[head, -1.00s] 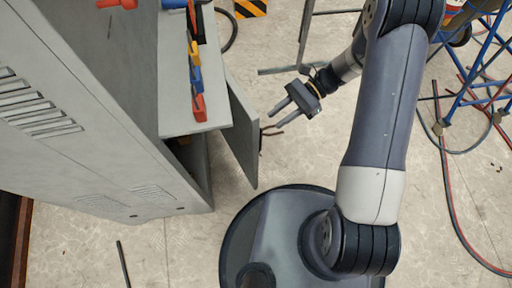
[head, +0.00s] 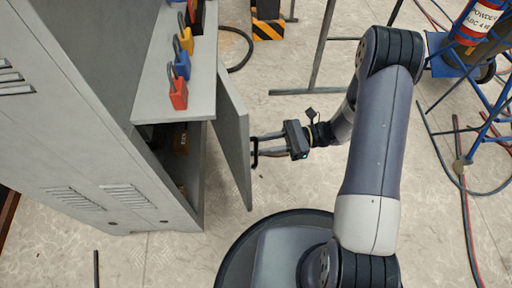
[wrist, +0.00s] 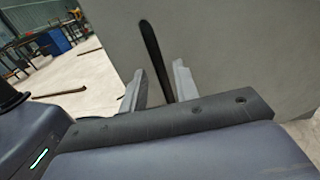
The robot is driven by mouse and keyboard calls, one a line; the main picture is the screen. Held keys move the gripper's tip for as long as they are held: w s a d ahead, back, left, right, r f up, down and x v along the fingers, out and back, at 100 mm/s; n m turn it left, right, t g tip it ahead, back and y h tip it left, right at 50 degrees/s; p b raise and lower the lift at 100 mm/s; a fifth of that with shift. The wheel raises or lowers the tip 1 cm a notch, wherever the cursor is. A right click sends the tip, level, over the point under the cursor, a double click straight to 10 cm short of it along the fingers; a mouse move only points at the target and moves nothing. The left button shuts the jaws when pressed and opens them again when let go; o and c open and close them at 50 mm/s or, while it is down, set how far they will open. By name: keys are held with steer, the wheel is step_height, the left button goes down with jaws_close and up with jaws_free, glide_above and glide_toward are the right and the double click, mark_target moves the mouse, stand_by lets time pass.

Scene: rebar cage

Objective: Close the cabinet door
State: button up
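The grey cabinet (head: 110,110) stands at the left in the head view. Its door (head: 231,135) is swung open, and the dark interior shows behind it. A black bar handle (head: 255,154) is on the door's outer face. My gripper (head: 262,146) is at the handle, pointing left at the door. In the wrist view the door (wrist: 230,45) fills the right and centre. The black handle (wrist: 154,55) runs between my two separated fingers (wrist: 160,88), with a gap visible on each side. Whether the fingertips touch the door is unclear.
Red, blue and yellow padlocks (head: 178,93) sit on a grey ledge above the opening. A metal stand (head: 322,50), blue frame (head: 450,110), red cylinder (head: 478,20) and hoses are at the right. Floor below the gripper is clear beside my base.

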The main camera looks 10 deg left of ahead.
steer(key=x, duration=0.3)
steer(key=shift+a+b, duration=0.2)
steer(key=shift+b, duration=0.15)
jaws_close()
